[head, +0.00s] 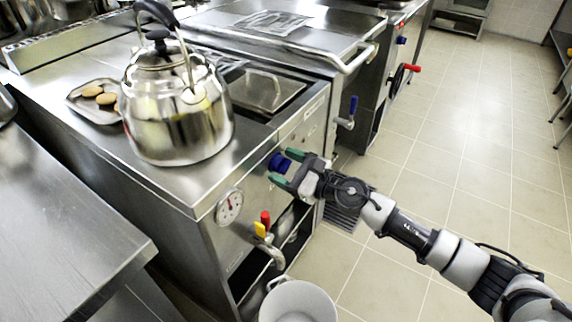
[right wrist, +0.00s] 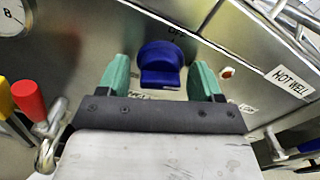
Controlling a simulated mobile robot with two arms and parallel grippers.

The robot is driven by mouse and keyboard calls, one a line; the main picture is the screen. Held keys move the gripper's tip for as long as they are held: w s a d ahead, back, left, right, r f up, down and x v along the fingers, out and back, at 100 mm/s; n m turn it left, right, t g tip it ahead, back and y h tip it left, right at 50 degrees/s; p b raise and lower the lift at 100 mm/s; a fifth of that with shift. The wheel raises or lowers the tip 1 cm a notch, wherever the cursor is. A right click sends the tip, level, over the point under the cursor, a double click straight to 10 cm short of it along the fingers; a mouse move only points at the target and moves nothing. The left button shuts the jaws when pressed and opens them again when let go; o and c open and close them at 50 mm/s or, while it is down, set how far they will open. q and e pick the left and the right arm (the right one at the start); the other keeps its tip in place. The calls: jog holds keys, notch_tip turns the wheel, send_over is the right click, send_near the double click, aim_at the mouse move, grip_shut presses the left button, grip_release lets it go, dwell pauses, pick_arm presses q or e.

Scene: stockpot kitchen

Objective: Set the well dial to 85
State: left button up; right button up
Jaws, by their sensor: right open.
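The well dial is a blue knob (head: 280,163) on the front panel of the steel counter unit. In the right wrist view the blue knob (right wrist: 160,66) sits between my two green fingertips, with a label partly reading "OFF" above it. My right gripper (head: 285,170) reaches in from the right and is open around the knob. In the right wrist view the right gripper (right wrist: 163,80) shows a gap between each finger and the knob. A round white gauge (head: 229,207) is on the panel to the left. My left gripper is not in view.
A red and yellow handled tap (head: 263,224) sticks out below the gauge, above a white pot (head: 297,301). A steel kettle (head: 176,110) stands on the counter beside a tray of round brown items (head: 97,110). Tiled floor lies open at right.

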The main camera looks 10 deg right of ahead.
jog(key=c, duration=0.8)
jog(key=shift+c, duration=0.3)
